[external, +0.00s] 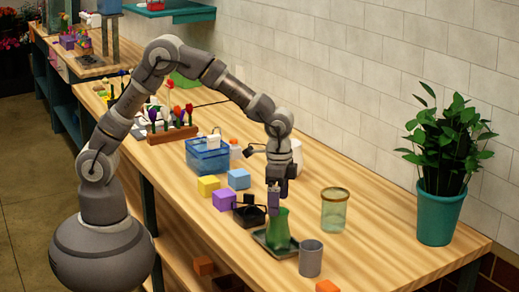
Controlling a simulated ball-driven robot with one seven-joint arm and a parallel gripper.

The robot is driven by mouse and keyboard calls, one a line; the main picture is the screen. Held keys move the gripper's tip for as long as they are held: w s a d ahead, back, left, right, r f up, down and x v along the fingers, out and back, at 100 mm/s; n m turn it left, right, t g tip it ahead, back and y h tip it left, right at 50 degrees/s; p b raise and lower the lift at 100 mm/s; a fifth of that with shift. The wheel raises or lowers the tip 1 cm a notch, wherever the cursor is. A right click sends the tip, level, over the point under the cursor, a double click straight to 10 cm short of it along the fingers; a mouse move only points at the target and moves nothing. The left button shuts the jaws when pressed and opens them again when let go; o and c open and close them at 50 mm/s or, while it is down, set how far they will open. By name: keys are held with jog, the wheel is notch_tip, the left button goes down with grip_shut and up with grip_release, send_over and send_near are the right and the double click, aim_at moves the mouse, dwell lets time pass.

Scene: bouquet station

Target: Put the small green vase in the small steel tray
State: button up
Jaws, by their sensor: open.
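The small green vase (279,231) stands upright, flared at the top. Its foot appears to be within the small dark metal-looking tray (261,243), whose rim shows to the left and in front of it. My gripper (273,209) points down just above and at the left side of the vase's rim. It is open. Whether a finger touches the vase is too small to tell.
A grey cup (311,258) stands close to the tray's right. A glass jar (334,211) is behind it. A black container (249,214) and purple block (223,200) lie left.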

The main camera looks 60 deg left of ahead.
notch_tip(320, 180, up, 4)
jog(key=shift+f+p, duration=0.25)
jog(key=shift+p, duration=0.05)
jog(key=shift+w, duration=0.1)
jog(key=w+a+r+n+t+h, duration=0.1)
jog(key=w+a+r+n+t, duration=0.3)
jog(key=r, duration=0.6)
jog(key=w+a+r+m+t, duration=0.1)
jog(key=w+a+r+t, duration=0.1)
jog(key=a+r, duration=0.55)
jog(key=w+a+r+n+t+h, duration=0.1)
jog(key=w+a+r+n+t, duration=0.2)
jog(key=r, duration=0.9)
jog(key=s+a+r+n+t+y, duration=0.1)
jog(key=s+a+r+t, duration=0.2)
jog(key=a+r, duration=0.4)
jog(key=s+a+r+n+t+y, duration=0.1)
jog(key=s+a+r, duration=0.5)
jog(key=r, duration=0.9)
jog(key=shift+a+n+t, duration=0.5)
jog(key=shift+a+t, duration=0.25)
jog(key=shift+t, duration=0.45)
